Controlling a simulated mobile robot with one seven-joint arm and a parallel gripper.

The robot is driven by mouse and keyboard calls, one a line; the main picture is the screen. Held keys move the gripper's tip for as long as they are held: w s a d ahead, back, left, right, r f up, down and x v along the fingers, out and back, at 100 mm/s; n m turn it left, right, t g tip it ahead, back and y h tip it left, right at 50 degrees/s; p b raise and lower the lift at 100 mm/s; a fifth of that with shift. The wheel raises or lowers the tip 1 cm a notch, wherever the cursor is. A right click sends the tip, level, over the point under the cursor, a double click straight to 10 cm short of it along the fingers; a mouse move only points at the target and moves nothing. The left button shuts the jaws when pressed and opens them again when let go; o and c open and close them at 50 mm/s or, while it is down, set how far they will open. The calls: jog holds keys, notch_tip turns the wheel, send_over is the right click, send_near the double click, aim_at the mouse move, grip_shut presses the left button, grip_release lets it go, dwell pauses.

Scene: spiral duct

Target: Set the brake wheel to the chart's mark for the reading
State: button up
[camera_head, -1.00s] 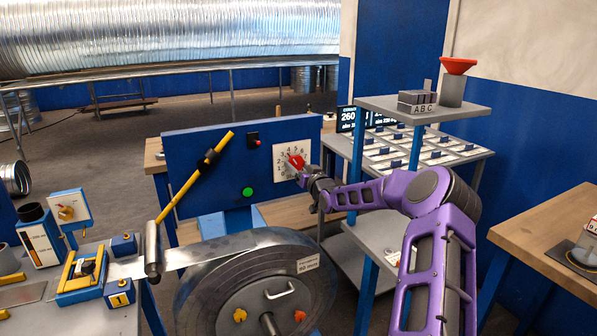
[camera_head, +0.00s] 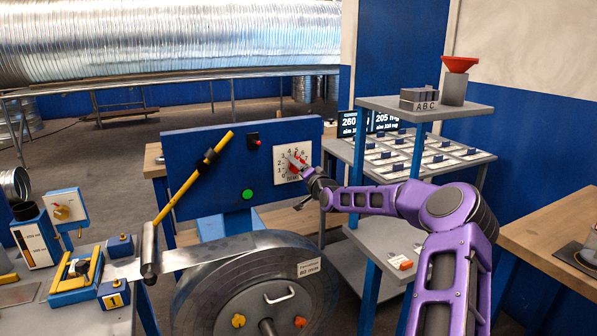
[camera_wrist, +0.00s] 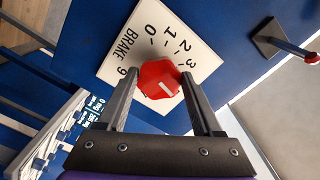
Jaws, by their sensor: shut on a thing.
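The brake wheel is a red knob (camera_wrist: 160,78) on a white square dial plate (camera_wrist: 158,40) marked BRAKE, with numbers around it. In the head view the dial plate (camera_head: 279,158) is on the blue panel, and the fingers partly cover the red wheel (camera_head: 293,166). My gripper (camera_wrist: 160,76) is shut on the wheel, one finger on each side. It also shows in the head view (camera_head: 300,165). A short white mark is on the wheel's face; which number it meets I cannot tell. A dark screen (camera_head: 366,121) behind the shelf shows 260 and 205.
A yellow lever (camera_head: 193,178), a green button (camera_head: 247,194) and a small red switch (camera_head: 254,141) are on the panel left of the dial. A large strip coil (camera_head: 215,285) stands in front. A grey shelf (camera_head: 470,109) with a red funnel (camera_head: 459,64) stands right.

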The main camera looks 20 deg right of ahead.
jog(key=shift+m, duration=0.3)
jog(key=o, duration=1.4)
jog(key=shift+c, duration=0.2)
jog(key=shift+s, duration=0.1)
jog(key=s, duration=1.7)
jog(key=shift+s+d+p, duration=0.15)
jog(key=shift+d+p, duration=0.15)
jog(key=shift+p, duration=0.15)
